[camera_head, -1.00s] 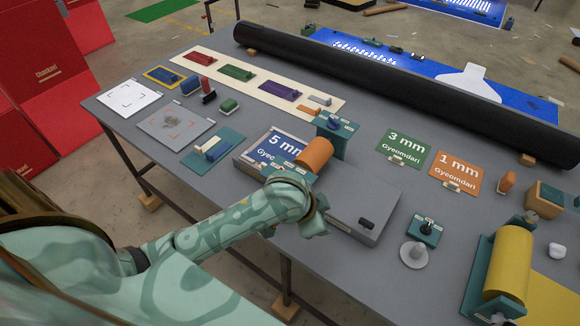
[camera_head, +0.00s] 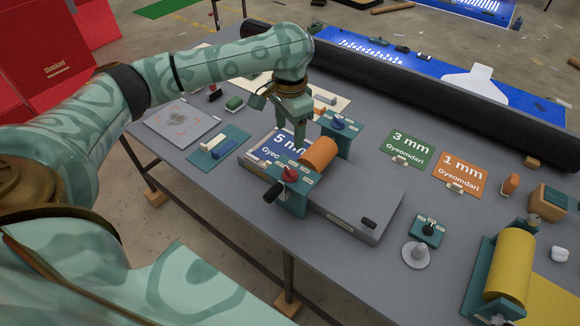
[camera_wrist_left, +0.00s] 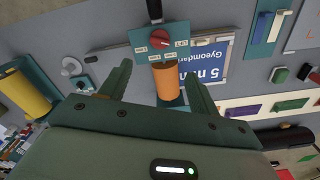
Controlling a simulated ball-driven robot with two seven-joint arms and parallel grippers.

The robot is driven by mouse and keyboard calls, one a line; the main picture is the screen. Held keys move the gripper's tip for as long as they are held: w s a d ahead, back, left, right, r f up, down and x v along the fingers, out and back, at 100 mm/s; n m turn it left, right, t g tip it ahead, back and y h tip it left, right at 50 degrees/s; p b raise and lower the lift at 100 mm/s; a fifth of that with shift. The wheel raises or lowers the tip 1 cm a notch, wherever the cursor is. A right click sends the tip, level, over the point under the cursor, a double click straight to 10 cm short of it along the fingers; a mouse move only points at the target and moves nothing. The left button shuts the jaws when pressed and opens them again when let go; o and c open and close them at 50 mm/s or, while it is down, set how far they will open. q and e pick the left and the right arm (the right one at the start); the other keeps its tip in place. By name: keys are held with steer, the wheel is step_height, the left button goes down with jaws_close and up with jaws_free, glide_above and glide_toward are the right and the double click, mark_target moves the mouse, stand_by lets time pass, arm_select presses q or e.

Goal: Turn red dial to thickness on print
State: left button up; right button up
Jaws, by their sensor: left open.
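The red dial (camera_head: 289,174) sits on a teal block (camera_head: 290,197) at the front edge of the grey press. In the left wrist view the red dial (camera_wrist_left: 159,39) is on a teal panel with small white labels, too small to read surely. A blue dial (camera_head: 337,122) tops another teal block behind. An orange roller (camera_head: 319,153) lies between the blocks. The blue "5 mm" print (camera_head: 271,152) is beside the roller, partly hidden. My left gripper (camera_head: 299,138) points down, open and empty, behind the red dial and apart from it. My right gripper is not seen.
Green "3 mm" (camera_head: 410,148) and orange "1 mm" (camera_head: 460,174) cards lie right of the press. A long black roll (camera_head: 430,90) spans the back. A yellow roller (camera_head: 508,268) and a small black-knobbed box (camera_head: 427,232) stand at the right.

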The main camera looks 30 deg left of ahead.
mark_target(290, 170)
arm_select(q)
step_height(290, 170, down, 12)
steer(key=b, duration=0.3)
steer(key=shift+f, duration=0.8)
steer(key=c, duration=1)
steer(key=shift+r, duration=0.1)
